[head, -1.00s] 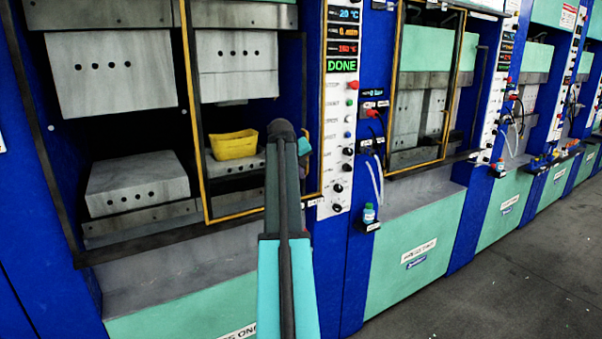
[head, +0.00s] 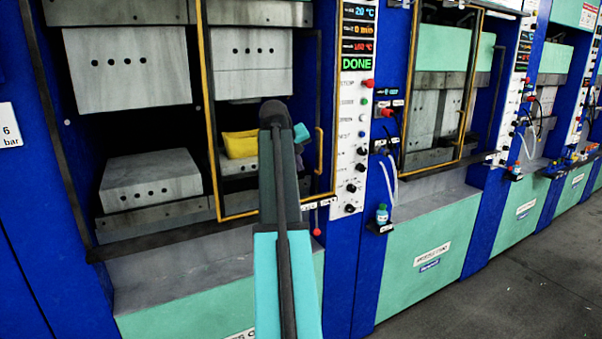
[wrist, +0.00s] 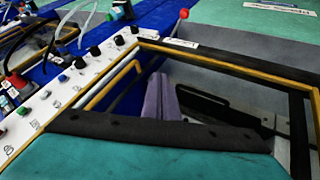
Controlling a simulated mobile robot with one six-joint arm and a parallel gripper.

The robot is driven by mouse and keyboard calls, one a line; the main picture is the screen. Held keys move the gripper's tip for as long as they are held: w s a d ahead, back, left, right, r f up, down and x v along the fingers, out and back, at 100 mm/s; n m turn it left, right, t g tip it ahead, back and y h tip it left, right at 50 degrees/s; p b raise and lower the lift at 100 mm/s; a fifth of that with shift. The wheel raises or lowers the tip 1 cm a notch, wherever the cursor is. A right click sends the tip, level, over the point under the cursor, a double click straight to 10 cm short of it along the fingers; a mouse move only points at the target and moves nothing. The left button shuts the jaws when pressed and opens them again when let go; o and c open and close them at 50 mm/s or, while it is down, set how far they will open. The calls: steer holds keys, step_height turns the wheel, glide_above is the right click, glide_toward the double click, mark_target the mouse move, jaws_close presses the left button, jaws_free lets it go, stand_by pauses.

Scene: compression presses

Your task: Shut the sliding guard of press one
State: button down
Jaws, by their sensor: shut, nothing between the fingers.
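Press one is at the left in the head view. Its sliding guard, a yellow-edged frame (head: 212,150), covers the right half of the opening; the left half is uncovered. A yellow bar handle (head: 319,150) stands at the guard's right side. The handle also shows in the wrist view (wrist: 108,86), left of my gripper (wrist: 161,97). My gripper's purple fingers are shut and empty, and look apart from the handle. In the head view my arm hides most of the gripper and part of the guard.
A yellow container (head: 240,144) sits inside press one behind the guard. The control panel (head: 352,130), reading DONE, has projecting knobs and buttons right of the guard. A small bottle (head: 382,214) stands further right. Grey floor (head: 500,290) is clear.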

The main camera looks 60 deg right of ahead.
steer(key=shift+v, duration=1.1)
